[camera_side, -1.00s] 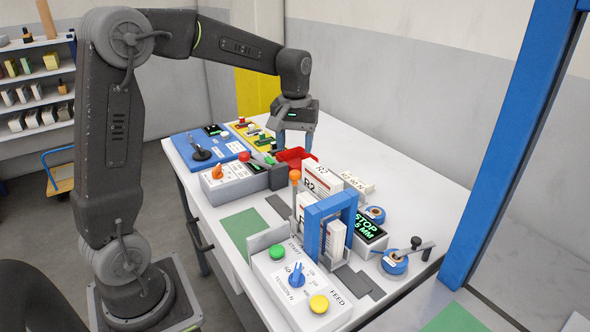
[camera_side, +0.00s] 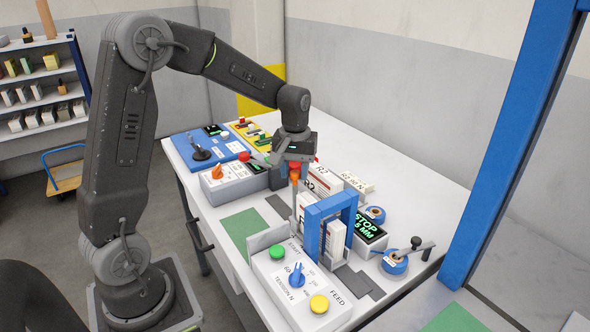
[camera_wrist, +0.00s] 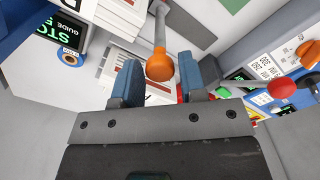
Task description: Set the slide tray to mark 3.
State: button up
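My gripper (camera_side: 290,163) is above the middle of the bench, pointing down over an orange ball knob (camera_side: 295,174) on an upright rod. In the wrist view the two blue-padded fingers of my gripper (camera_wrist: 162,80) are apart. The orange knob (camera_wrist: 160,67) shows between them, with gaps on both sides. I cannot tell how deep the knob sits between the fingers. No part is clearly marked as the slide tray, and I see no mark 3. A little red (camera_wrist: 181,94) shows beyond the knob in the wrist view.
A blue frame (camera_side: 313,230) with white packs stands just in front. A control box (camera_side: 270,285) with green, blue and yellow knobs is at the front. A grey box with an orange knob (camera_side: 217,172) is to the left. A green STOP display (camera_side: 368,231) is to the right.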

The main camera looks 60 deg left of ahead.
grip_shut()
jog(key=d, duration=0.8)
jog(key=shift+o, duration=1.7)
grip_release()
notch_tip(320, 180, up, 14)
